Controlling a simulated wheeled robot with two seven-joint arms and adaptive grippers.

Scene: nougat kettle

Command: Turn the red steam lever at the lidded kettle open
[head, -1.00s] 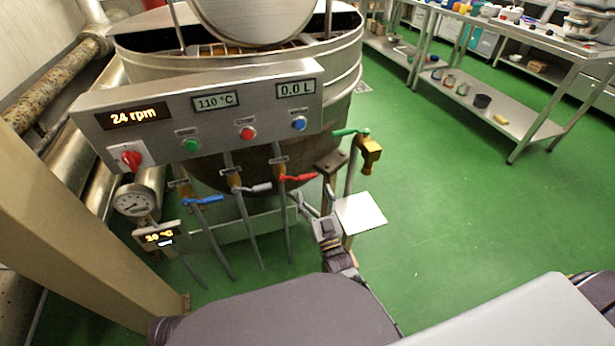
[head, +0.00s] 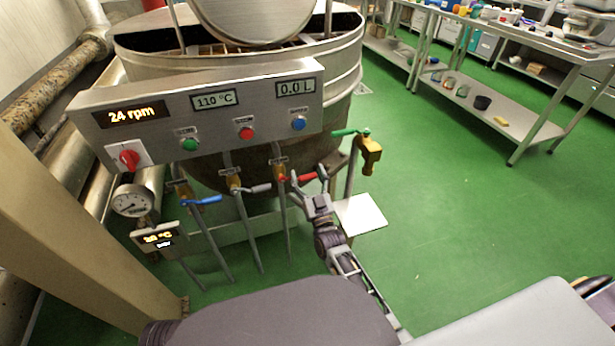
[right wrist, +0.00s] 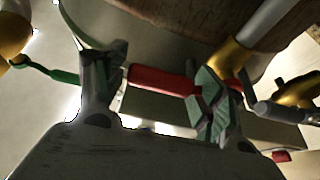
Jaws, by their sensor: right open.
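The red steam lever (head: 305,177) sits on a brass valve under the kettle's control panel, its handle pointing right. My right gripper (head: 308,178) is open at the lever, with a finger on either side of the handle. In the right wrist view the red handle (right wrist: 160,82) lies between the two open fingers (right wrist: 157,92); whether either finger touches it I cannot tell. The lidded kettle (head: 345,75) stands behind the panel with its lid raised. My left gripper is not in view.
A grey-handled lever (head: 258,188) and a blue lever (head: 205,200) are left of the red one. A green-handled brass tap (head: 370,155) and a small pale plate (head: 360,214) are close on the right. Green floor (head: 480,220) is clear further right.

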